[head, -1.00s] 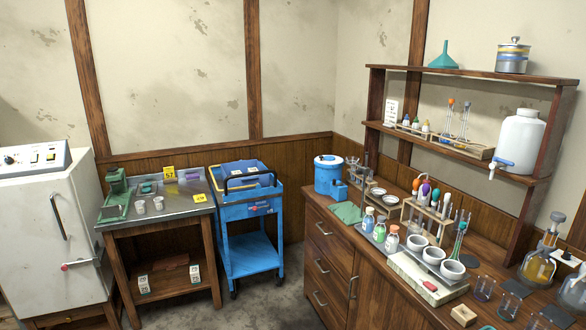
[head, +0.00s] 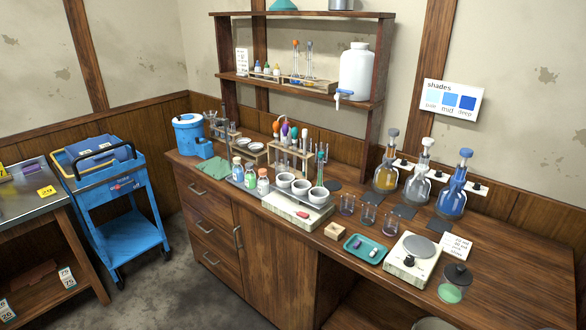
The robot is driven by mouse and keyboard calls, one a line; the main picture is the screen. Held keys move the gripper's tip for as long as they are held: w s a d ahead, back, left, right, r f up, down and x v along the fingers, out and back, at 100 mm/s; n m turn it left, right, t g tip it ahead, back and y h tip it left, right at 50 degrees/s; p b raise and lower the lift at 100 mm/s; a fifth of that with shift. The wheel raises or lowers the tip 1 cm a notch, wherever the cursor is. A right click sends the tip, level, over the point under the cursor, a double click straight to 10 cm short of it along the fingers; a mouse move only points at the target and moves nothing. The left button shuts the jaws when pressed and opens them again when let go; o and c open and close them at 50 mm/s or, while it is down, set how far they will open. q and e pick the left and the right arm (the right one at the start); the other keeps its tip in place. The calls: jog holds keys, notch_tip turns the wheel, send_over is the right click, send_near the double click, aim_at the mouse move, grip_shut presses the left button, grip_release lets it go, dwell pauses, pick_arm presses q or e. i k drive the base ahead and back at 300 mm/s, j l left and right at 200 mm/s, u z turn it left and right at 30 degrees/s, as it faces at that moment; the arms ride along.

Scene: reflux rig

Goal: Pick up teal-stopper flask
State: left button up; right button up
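Three flasks with long necks stand in a row on the wooden bench at the right: one with amber liquid (head: 385,179) and a grey stopper, one with clear or pale contents (head: 416,190) and a light stopper, one with blue liquid (head: 451,200) and a blue stopper. I cannot make out a clearly teal stopper on any of them. A jar with green liquid (head: 450,292) and a dark lid stands at the bench's front right. Neither of my grippers is in view.
A balance (head: 408,267), a teal tray (head: 353,251) and small glass beakers (head: 368,217) stand before the flasks. A rack of tubes (head: 290,155) and white cups (head: 318,195) are to the left. The bench's right end is largely clear. A blue cart (head: 125,238) stands left.

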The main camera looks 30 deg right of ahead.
aim_at(320, 162)
jog(key=i+j, duration=0.15)
jog(key=i+j+z, duration=0.3)
jog(key=i+j, duration=0.15)
jog(key=i+j+z, duration=0.3)
jog(key=i+j, duration=0.2)
jog(key=j, duration=0.1)
